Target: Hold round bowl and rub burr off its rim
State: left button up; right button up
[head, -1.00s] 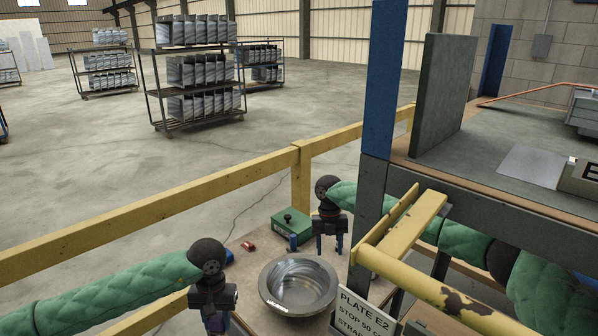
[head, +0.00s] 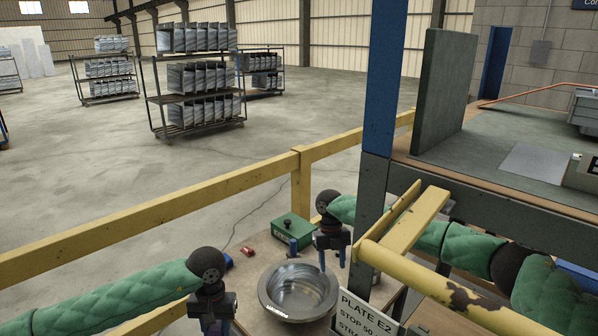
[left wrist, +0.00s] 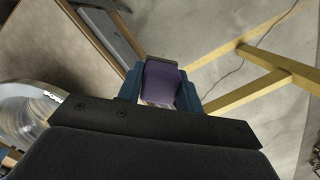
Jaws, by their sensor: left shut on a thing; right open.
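The round metal bowl (head: 330,291) sits on the bench, open side up. A pale jagged burr (head: 277,312) shows on its near-left rim; the bowl (left wrist: 22,118) and burr also show at the left of the left wrist view. My left gripper (head: 214,322) is left of the bowl, apart from it. It is shut on a purple block (left wrist: 160,82), seen between its fingers in the left wrist view. My right gripper (head: 333,262) is open, fingers down, at the bowl's far-right side. I cannot tell whether its fingers straddle or touch the rim.
A green box (head: 291,231) with a black knob stands behind the bowl, near a small red piece (head: 249,252). A lettered sign (head: 367,313) stands close on the right. Yellow rails (head: 180,205) run behind the bench, and a yellow bar (head: 420,285) crosses the right.

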aim_at(333, 278)
jog(key=shift+b+x, duration=0.7)
jog(key=shift+x, duration=2.65)
jog(key=c, duration=0.8)
